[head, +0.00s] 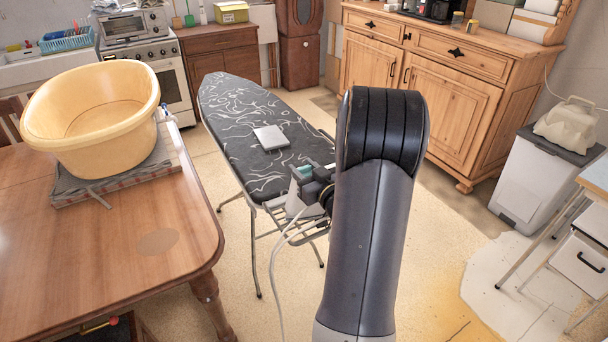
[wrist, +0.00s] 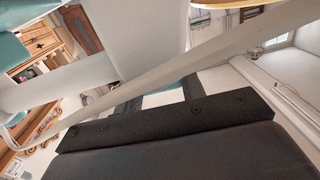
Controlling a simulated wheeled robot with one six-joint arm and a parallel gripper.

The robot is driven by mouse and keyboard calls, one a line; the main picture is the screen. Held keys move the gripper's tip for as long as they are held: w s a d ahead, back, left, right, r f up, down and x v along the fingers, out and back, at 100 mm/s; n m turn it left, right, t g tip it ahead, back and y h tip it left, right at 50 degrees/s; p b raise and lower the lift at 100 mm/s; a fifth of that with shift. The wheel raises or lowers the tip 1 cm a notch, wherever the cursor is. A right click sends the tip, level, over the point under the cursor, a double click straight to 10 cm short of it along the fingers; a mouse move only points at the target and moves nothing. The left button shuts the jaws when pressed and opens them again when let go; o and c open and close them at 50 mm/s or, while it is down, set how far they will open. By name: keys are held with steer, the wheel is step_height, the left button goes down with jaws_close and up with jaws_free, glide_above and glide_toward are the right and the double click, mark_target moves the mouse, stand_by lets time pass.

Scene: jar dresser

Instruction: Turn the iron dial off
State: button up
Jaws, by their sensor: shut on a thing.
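The iron (head: 295,204) is white with teal parts and stands at the near end of the ironing board (head: 235,105), by the wire rest. My gripper (head: 315,186) is at the iron's right side and shut on part of it; my arm link hides some of this. The dial itself cannot be made out in the head view. In the wrist view, pale and teal surfaces, which seem to be the iron (wrist: 150,35), fill the upper left. A pale cord (wrist: 190,65) crosses in front, above a dark block of my gripper.
A wooden table (head: 105,235) with a yellow tub (head: 90,115) stands at the left. A white square object (head: 270,137) lies on the board. A wooden dresser (head: 440,95) and a white bin (head: 540,180) stand at the right. The cord hangs below the iron.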

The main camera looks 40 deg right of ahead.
steer(key=shift+m+h+b, duration=0.4)
steer(key=shift+h+b, duration=0.05)
steer(key=shift+h, duration=0.25)
steer(key=o, duration=1)
steer(key=shift+s, duration=0.15)
steer(key=s+a+b, duration=0.1)
steer(key=s, duration=0.9)
steer(key=shift+s+a, duration=0.25)
steer(key=shift+w, duration=0.1)
